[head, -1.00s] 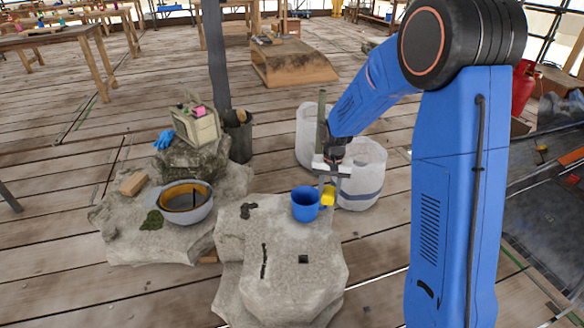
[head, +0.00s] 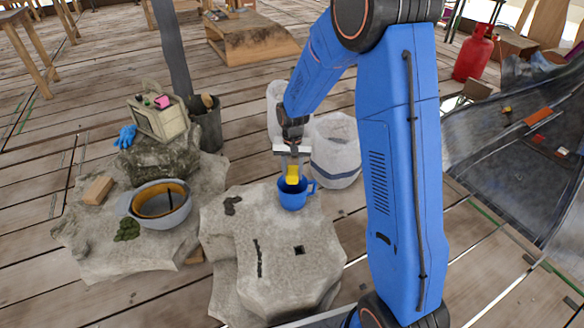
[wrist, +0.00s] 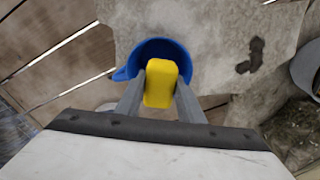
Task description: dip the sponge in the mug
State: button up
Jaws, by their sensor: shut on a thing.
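The blue mug (head: 291,198) stands upright on the pale stone block, its handle to the right in the head view. My gripper (head: 292,170) points down above the mug, shut on the yellow sponge (head: 292,176). In the head view the sponge is over the mug's opening, its lower end at about the rim. In the wrist view the sponge (wrist: 160,84) sits between the two grey fingers and overlaps the opening of the mug (wrist: 150,50). I cannot tell whether the sponge is inside the mug, and the mug's bottom is hidden.
The stone block (head: 270,245) has bare room in front of the mug. White sacks (head: 335,150) stand close behind and right of it. On the rock to the left are a grey bowl-like helmet (head: 160,205), a tan brick (head: 98,190) and a boxy radio (head: 158,118).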

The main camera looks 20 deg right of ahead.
jog(key=shift+f, duration=3.05)
jog(key=shift+r, duration=5.55)
